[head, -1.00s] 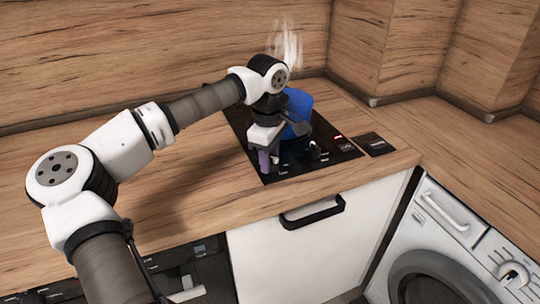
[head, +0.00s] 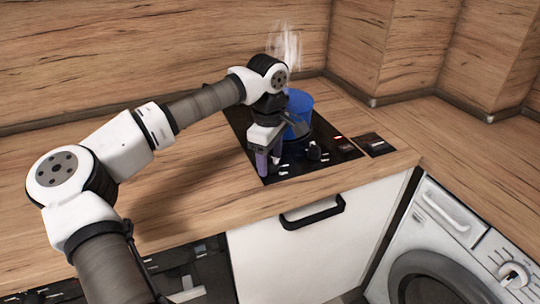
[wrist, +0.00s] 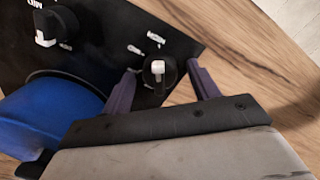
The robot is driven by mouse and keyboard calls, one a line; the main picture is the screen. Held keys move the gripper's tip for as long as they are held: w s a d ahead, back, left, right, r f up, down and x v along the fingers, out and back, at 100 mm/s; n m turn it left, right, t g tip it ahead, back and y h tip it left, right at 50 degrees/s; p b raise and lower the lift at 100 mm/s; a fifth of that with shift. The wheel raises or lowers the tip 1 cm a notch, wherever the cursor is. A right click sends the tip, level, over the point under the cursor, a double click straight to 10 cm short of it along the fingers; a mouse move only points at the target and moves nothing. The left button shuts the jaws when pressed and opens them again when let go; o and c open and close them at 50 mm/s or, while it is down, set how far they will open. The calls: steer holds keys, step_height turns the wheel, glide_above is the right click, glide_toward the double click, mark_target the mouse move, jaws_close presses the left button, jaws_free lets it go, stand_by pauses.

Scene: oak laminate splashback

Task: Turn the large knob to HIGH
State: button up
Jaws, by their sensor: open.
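My gripper (head: 269,166) is open over the front left of the black cooktop (head: 290,168). In the wrist view its two purple fingers (wrist: 164,87) are apart, one on each side of a black knob (wrist: 159,74) with a white pointer. I cannot tell whether they touch it. A second black knob (wrist: 52,28) with a white pointer sits at the upper left of the wrist view; a dark knob also shows in the head view (head: 314,152). White labels beside the knobs are too blurred to read surely. I cannot tell which knob is the large one.
A blue pot (head: 299,108) stands on the cooktop right behind my gripper, with steam above it. It also shows close to my gripper in the wrist view (wrist: 45,112). The wooden counter (head: 190,170) is clear to the left. A drawer handle (head: 312,212) sits below the front edge.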

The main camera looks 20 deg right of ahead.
mark_target(269, 162)
step_height(269, 162, up, 14)
steer(key=shift+s+a+b, duration=0.25)
steer(key=shift+a+b, duration=0.05)
steer(key=shift+b, duration=0.1)
steer(key=shift+f, duration=0.15)
